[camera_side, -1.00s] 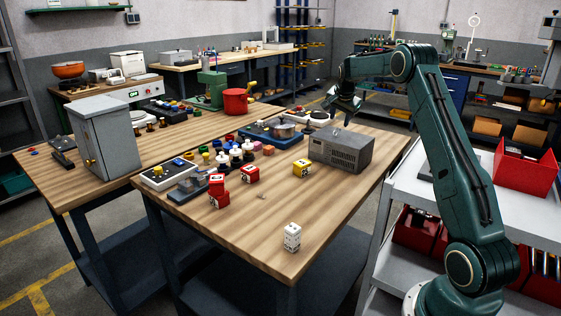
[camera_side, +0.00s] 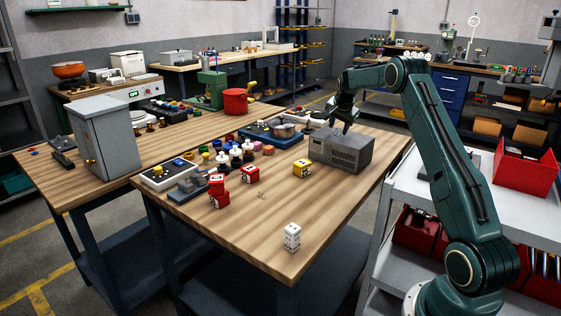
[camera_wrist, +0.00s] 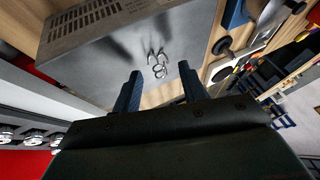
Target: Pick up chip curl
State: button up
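A small, shiny metal curl (camera_wrist: 158,65), looking like a chip curl, shows in the wrist view against the smooth face of a grey metal box (camera_wrist: 95,50). It appears between the tips of the two blue fingers of my gripper (camera_wrist: 160,75), which are apart with nothing held. In the side view my gripper (camera_side: 343,125) points down just above the grey box (camera_side: 345,158); no curl can be made out there. Another tiny pale piece (camera_side: 261,195) lies on the open wooden table, too small to identify.
A yellow block (camera_side: 301,168) stands close to the left of the box. A white block (camera_side: 292,237) stands near the front edge. The table's front middle is mostly clear.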

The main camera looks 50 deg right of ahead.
aim_at(338, 129)
grip_shut()
jog(key=shift+r, duration=0.1)
notch_tip(338, 129, up, 10)
dwell(0.8)
dwell(0.4)
